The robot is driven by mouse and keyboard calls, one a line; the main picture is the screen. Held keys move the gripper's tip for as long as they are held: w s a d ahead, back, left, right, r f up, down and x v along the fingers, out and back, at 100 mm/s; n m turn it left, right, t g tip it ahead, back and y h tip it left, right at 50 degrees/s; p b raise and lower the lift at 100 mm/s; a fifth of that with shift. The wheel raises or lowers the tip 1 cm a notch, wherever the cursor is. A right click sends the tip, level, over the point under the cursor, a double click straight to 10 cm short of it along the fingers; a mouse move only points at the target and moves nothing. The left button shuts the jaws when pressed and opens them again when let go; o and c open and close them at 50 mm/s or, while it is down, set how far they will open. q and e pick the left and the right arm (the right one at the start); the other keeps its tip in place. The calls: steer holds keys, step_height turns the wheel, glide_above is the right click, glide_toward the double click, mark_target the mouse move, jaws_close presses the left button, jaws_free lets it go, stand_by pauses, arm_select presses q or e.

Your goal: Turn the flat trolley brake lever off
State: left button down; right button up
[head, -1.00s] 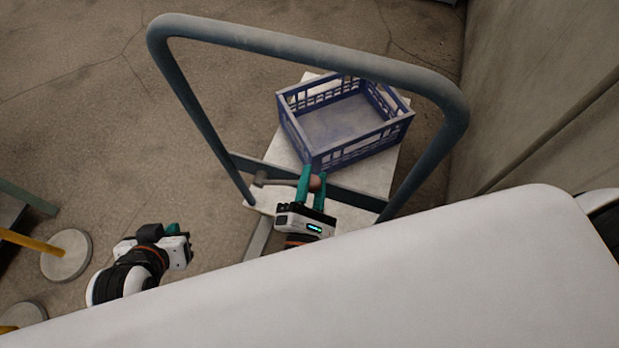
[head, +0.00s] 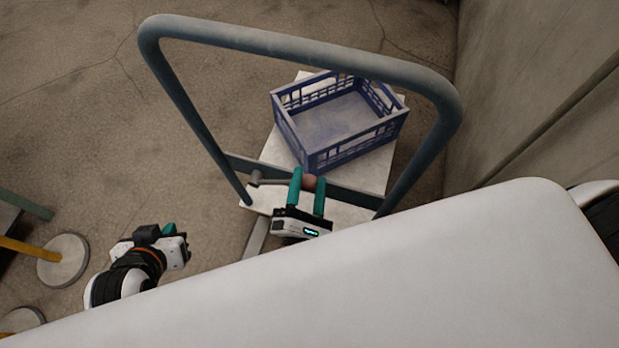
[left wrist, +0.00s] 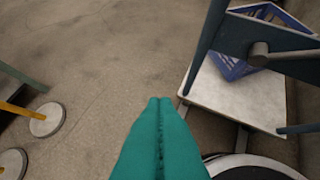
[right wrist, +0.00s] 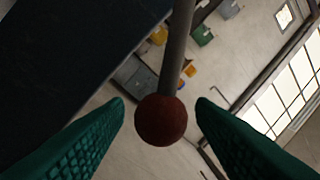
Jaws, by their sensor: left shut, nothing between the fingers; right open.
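The brake lever (head: 275,182) is a thin grey rod at the near end of the flat trolley (head: 349,213), with a reddish-brown ball knob (head: 309,182) at its right end in the head view. My right gripper (head: 308,179) is open, its teal fingers on either side of the knob. In the right wrist view the knob (right wrist: 161,120) sits between the spread fingers, with a gap on each side, and the rod (right wrist: 178,45) runs up from it. My left gripper (head: 170,229) is shut and empty, left of the trolley; its fingers (left wrist: 160,102) meet in the left wrist view.
A blue crate (head: 313,161) sits on the trolley deck. The trolley's tall blue-grey handle frame (head: 300,48) arches around the lever area. A concrete wall (head: 540,100) stands at right. Round-based posts (head: 62,261) stand at lower left.

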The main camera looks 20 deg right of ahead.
arm_select(q)
steer(key=shift+s+a+f+g, duration=0.25)
steer(key=shift+s+g, duration=0.1)
steer(key=shift+s, duration=0.25)
steer(key=shift+s+a+f+g, duration=0.25)
steer(key=shift+s+g, duration=0.1)
steer(key=shift+s, duration=0.2)
arm_select(e)
steer(key=v, duration=1.1)
steer(key=shift+s, duration=0.1)
